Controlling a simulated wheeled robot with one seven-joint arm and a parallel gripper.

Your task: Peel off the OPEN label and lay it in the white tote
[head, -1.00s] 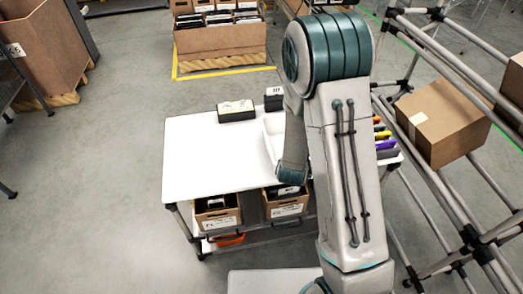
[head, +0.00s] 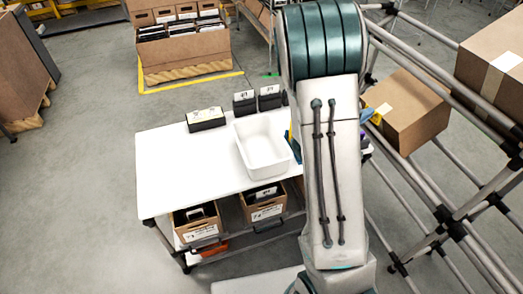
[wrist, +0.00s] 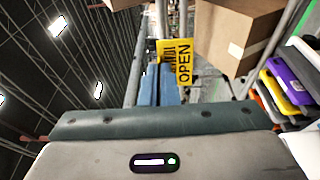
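The OPEN label (wrist: 183,66) is a yellow card with black lettering and a barcode. In the wrist view it stands at the tips of my gripper (wrist: 160,68), whose two blue fingers are close together on it. It looks clear of the carton beside it. In the head view my arm hides most of the gripper; a bit of blue finger and a yellow bit of label (head: 376,118) show beside the carton (head: 408,112). The white tote (head: 270,170) stands open and looks empty on the white table, left of my arm.
The white table (head: 180,165) has free room left of the tote. Several black boxes (head: 206,119) stand along its back edge. A tube rack (head: 450,220) with tilted cartons fills the right side. Colourful folders (wrist: 290,85) show at right in the wrist view.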

